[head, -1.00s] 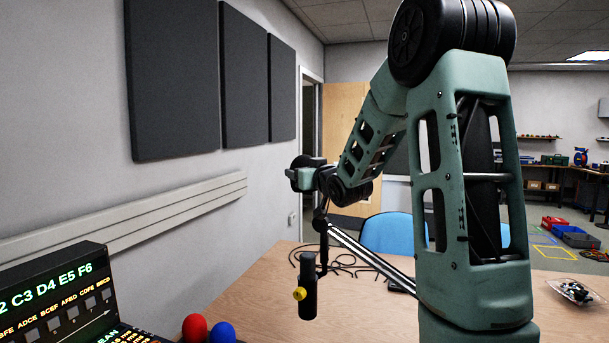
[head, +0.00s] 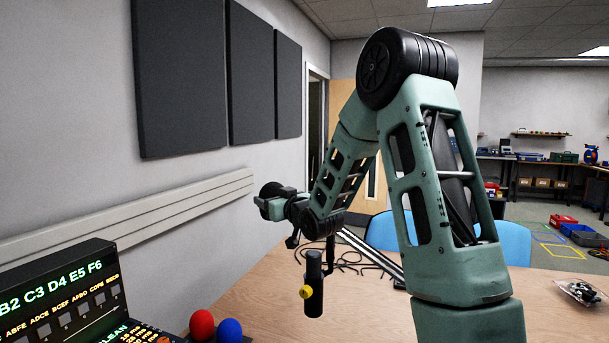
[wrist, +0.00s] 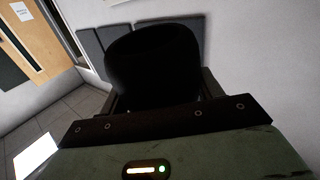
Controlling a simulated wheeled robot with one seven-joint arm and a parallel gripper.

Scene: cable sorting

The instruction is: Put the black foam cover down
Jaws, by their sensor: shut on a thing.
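The black foam cover (wrist: 153,62) is a dark, rounded shape filling the middle of the wrist view. My gripper (wrist: 160,92) is shut on it, with a finger on each side. In the head view my gripper (head: 270,197) is raised above the far left part of the table, near the wall. A dark round shape at its end looks like the cover, but it is small there. The cover's far side is hidden.
A red ball (head: 202,325) and a blue ball (head: 229,330) sit by the lettered console (head: 62,290). Cables lie behind the microphone. A blue chair (head: 508,240) stands beyond.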

